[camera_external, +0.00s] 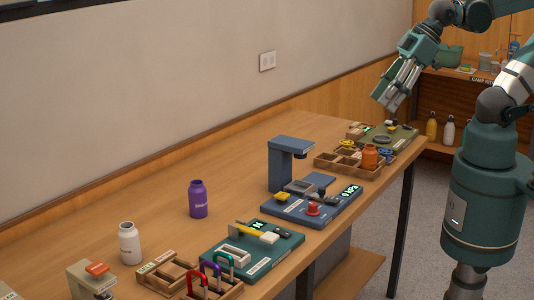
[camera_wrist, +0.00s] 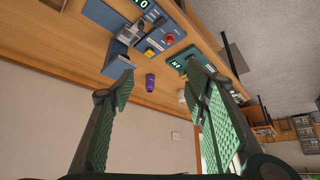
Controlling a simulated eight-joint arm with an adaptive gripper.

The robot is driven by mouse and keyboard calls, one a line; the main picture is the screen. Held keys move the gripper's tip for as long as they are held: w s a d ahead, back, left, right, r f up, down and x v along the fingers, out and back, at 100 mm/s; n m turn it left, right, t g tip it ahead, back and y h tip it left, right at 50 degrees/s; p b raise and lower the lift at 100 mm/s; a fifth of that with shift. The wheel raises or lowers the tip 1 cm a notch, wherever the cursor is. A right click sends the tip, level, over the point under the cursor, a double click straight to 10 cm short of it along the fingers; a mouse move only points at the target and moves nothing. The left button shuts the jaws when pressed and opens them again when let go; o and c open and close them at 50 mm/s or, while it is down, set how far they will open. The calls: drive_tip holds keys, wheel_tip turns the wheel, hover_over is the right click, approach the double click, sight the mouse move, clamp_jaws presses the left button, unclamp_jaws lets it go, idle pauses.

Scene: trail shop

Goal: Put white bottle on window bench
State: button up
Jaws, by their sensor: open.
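A second pale bottle (camera_external: 449,131) stands on a low shelf at the far right. I cannot tell which surface is called the window bench; the long bench runs along the wall. My gripper (camera_external: 391,98) is open and empty above the bench's far end, well away from the near bottle. In the wrist view, my open fingers (camera_wrist: 160,80) frame the bench, and a whitish thing beside the right finger is partly hidden.
A purple bottle (camera_external: 198,199) stands behind a teal tool board (camera_external: 255,250). A blue machine (camera_external: 290,165), wooden trays (camera_external: 345,160) and a carabiner rack (camera_external: 212,282) line the bench's front. Clear wood lies along the wall. A yellow bottle (camera_external: 431,125) stands on the low shelf.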

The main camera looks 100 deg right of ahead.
drive_tip(key=shift+o, duration=0.5)
drive_tip(key=shift+w, duration=0.1)
drive_tip(key=w+a+n+t+h+b, duration=0.15)
drive_tip(key=w+n, duration=0.75)
drive_tip(key=w, duration=1)
drive_tip(key=w+a+n+t+b, duration=0.25)
drive_tip(key=w+n, duration=0.65)
drive_tip(key=w, duration=1)
drive_tip(key=w+a+f+n+t+b, duration=0.1)
drive_tip(key=w+a+f+n, duration=0.3)
drive_tip(key=w+f+n, duration=0.2)
drive_tip(key=w+a+f+n+t+y+b, duration=0.1)
drive_tip(key=w+a+f+n, duration=0.3)
drive_tip(key=w+f, duration=0.5)
drive_tip(key=w+a+f+n+t+b, duration=0.1)
drive_tip(key=w+a+f+n+b, duration=0.1)
drive_tip(key=w+a+f+n, duration=0.2)
drive_tip(key=shift+w+a+f+n+b, duration=0.35)
drive_tip(key=shift+w+f+n, duration=1.55)
drive_tip(key=shift+w, duration=1.7)
drive_tip(key=shift+r+y, duration=0.1)
drive_tip(key=shift+y, duration=0.15)
